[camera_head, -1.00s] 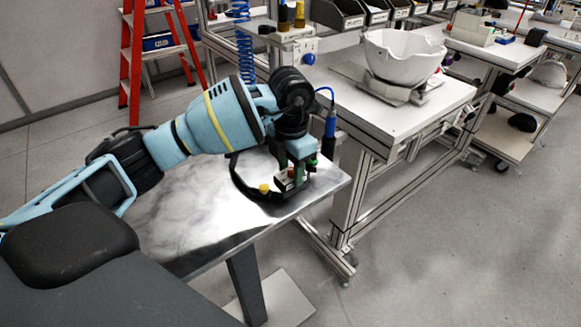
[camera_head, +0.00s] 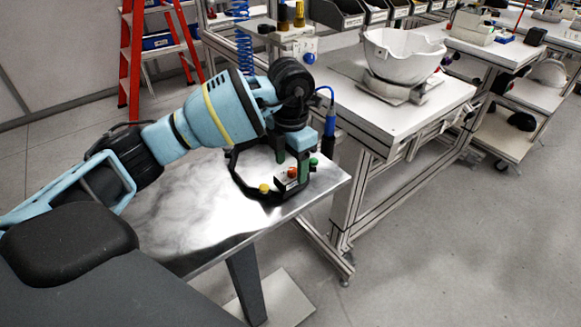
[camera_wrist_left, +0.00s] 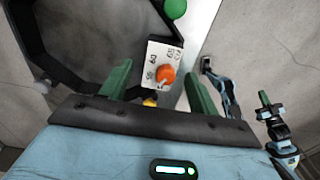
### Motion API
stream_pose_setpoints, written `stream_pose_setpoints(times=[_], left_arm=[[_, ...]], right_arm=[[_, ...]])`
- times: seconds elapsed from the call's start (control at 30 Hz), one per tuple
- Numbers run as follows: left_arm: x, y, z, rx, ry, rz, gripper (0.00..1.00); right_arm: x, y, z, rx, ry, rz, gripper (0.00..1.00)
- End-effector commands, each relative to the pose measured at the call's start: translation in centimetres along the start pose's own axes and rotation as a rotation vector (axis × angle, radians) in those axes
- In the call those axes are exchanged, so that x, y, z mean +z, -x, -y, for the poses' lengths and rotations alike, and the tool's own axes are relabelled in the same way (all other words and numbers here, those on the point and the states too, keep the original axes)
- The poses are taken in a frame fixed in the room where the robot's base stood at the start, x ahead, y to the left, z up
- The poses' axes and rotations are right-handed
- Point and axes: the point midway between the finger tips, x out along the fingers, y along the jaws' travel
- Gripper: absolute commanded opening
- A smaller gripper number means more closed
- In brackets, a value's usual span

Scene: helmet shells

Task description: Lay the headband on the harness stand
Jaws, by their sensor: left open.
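The headband (camera_head: 243,187) is a black angular ring lying on the shiny metal top (camera_head: 190,222) of a one-legged stand, which seems to be the harness stand. Its white block with an orange dial (camera_head: 291,174) faces the right front; yellow and green knobs sit on the band. My left gripper (camera_head: 292,159) is open over this block. In the left wrist view, its green fingers (camera_wrist_left: 155,80) stand apart on either side of the dial block (camera_wrist_left: 163,64), with nothing clamped. The band (camera_wrist_left: 70,78) curves to the left there.
A white helmet shell (camera_head: 404,62) sits on a grey holder on the white workbench (camera_head: 390,122) to the right. A blue tool (camera_head: 330,122) hangs near the stand's right corner. A red ladder (camera_head: 128,65) stands behind. The metal top's left part is clear.

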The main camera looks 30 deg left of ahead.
Motion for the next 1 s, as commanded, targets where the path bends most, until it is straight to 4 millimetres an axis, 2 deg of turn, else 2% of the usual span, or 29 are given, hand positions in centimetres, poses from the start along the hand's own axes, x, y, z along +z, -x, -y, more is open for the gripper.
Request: stream_pose_setpoints(times=[0.3, 0.5, 0.7, 1.0], left_arm=[[0.1, 6.5, 0.0, 0.001, -0.001, 0.004, 0.61], [0.0, 9.5, 0.0, 0.001, 0.000, 0.002, 0.61], [0.0, 10.5, 0.0, 0.000, -0.001, 0.000, 0.61], [0.0, 10.4, 0.0, -0.001, -0.001, -0.001, 0.61]], right_arm=[[-0.3, 0.0, 0.0, 0.000, 0.001, -0.006, 0.00], [-1.0, 0.0, -0.1, 0.002, 0.003, -0.018, 0.00], [-1.3, 0.0, -0.1, 0.002, 0.003, -0.023, 0.00], [-1.0, -0.1, -0.1, 0.002, 0.003, -0.017, 0.00]])
